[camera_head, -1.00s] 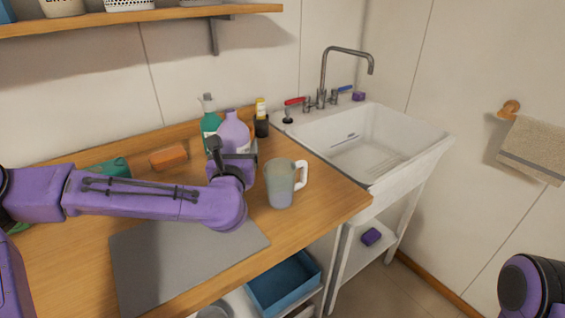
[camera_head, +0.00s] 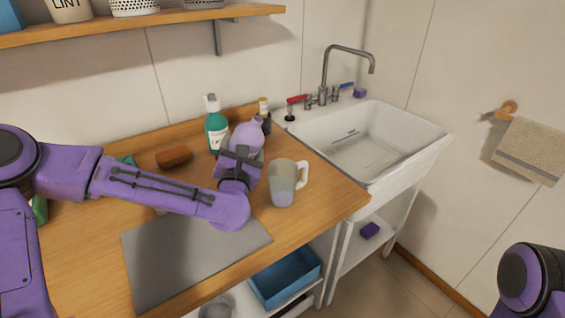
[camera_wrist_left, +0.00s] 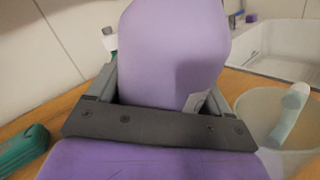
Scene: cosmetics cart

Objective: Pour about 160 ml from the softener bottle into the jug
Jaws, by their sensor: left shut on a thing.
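The softener bottle (camera_head: 247,137) is light purple and tilts to the right, toward the jug. My left gripper (camera_head: 240,165) is shut on it; the bottle also fills the middle of the left wrist view (camera_wrist_left: 175,55). The jug (camera_head: 283,184) is clear with a pale handle and stands upright on the counter, just right of the bottle. It shows at the right of the left wrist view (camera_wrist_left: 262,112). Some liquid seems to be in its lower part. The bottle's mouth is not clearly seen, and no stream shows. My right gripper is out of view; only part of that arm shows.
A grey mat (camera_head: 185,262) lies in front. The white sink (camera_head: 425,150) is to the right.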

